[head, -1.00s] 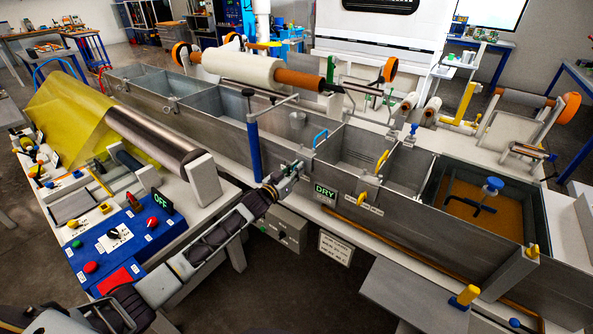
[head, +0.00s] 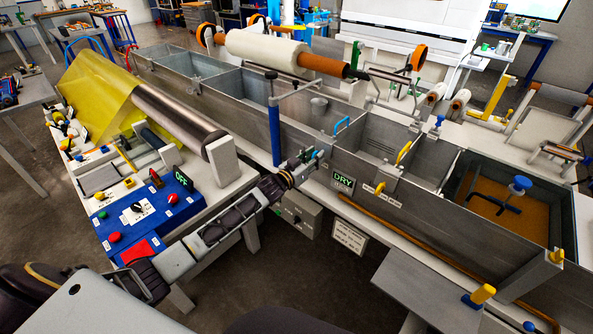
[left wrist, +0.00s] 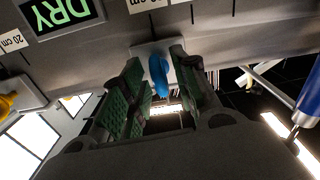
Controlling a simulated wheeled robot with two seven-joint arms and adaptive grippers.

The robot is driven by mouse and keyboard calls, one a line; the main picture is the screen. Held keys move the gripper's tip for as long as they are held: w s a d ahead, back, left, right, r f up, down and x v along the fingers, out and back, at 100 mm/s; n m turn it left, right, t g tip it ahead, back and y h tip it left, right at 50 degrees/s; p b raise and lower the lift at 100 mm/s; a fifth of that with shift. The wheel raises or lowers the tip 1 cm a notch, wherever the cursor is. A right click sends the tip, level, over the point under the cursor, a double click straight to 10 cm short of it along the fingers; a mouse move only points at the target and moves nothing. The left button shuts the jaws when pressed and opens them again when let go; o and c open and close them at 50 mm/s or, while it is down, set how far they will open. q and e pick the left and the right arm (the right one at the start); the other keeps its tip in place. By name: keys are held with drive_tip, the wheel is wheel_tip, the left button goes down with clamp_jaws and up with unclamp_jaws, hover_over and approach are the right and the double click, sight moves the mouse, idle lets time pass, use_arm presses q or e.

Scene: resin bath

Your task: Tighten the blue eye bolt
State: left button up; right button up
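The blue eye bolt (left wrist: 158,76) sits on a pale plate (left wrist: 145,50) on the tank wall. In the left wrist view it stands between the two green-padded fingers of my left gripper (left wrist: 157,66). The fingers are apart, one on each side of the bolt, with narrow gaps showing. I cannot tell whether either pad touches it. In the head view my left gripper (head: 313,159) is at the front wall of the long grey tank (head: 460,205), left of the green DRY sign (head: 343,181). My right gripper is not in view.
A yellow eye bolt (head: 380,187) is on the same wall, right of the sign. A blue post (head: 273,130) stands left of the gripper. A blue control box (head: 140,215) is at left.

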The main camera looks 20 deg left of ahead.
use_arm(q)
drive_tip(key=v, duration=1.1)
idle(0.6)
drive_tip(key=shift+m, duration=0.3)
idle(0.3)
